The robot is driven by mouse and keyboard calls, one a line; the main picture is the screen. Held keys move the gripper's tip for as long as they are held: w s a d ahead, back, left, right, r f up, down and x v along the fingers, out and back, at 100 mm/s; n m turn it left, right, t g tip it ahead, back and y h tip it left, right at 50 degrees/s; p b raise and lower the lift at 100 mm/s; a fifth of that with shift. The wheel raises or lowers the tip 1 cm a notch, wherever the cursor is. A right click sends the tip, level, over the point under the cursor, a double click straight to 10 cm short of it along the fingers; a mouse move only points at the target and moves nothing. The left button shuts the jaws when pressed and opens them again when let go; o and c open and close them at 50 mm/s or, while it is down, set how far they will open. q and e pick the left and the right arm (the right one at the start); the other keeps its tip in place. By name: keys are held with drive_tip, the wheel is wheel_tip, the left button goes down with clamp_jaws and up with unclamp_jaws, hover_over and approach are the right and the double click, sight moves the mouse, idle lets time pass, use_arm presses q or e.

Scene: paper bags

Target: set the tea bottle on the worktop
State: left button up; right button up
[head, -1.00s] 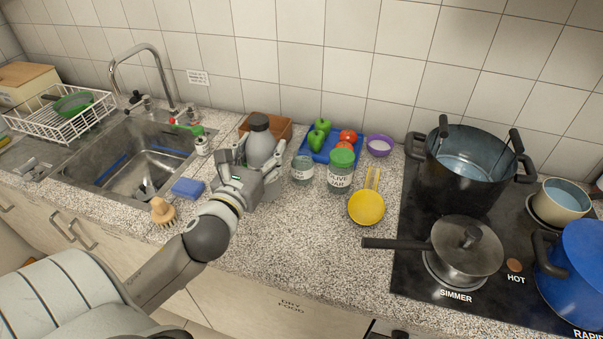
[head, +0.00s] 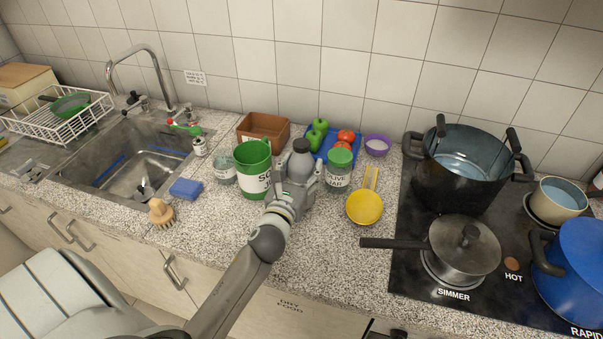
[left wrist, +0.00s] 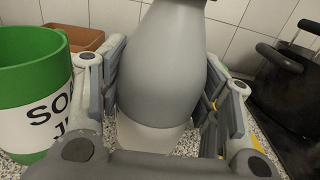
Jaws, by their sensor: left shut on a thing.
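The tea bottle, a grey bottle with a dark cap (head: 300,163), stands roughly upright in my left gripper (head: 291,192). The left wrist view shows its smooth grey body (left wrist: 163,65) between both fingers, with a paler band low down. The gripper is shut on it, over the speckled worktop (head: 235,232), between a green jug (head: 250,160) and a green-lidded olive jar (head: 338,172). Whether the bottle's base touches the worktop is hidden. My right gripper is out of view.
A small glass jar (head: 222,169) stands left of the jug. Behind are a brown box (head: 262,128) and a blue tray with peppers and tomatoes (head: 347,135). A yellow scoop (head: 364,207) lies right. The front worktop is clear; the hob (head: 408,255) holds pots.

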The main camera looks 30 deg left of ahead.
use_arm(q)
drive_tip(key=shift+f, duration=0.6)
drive_tip(key=shift+f, duration=0.2)
drive_tip(key=o, duration=1.6)
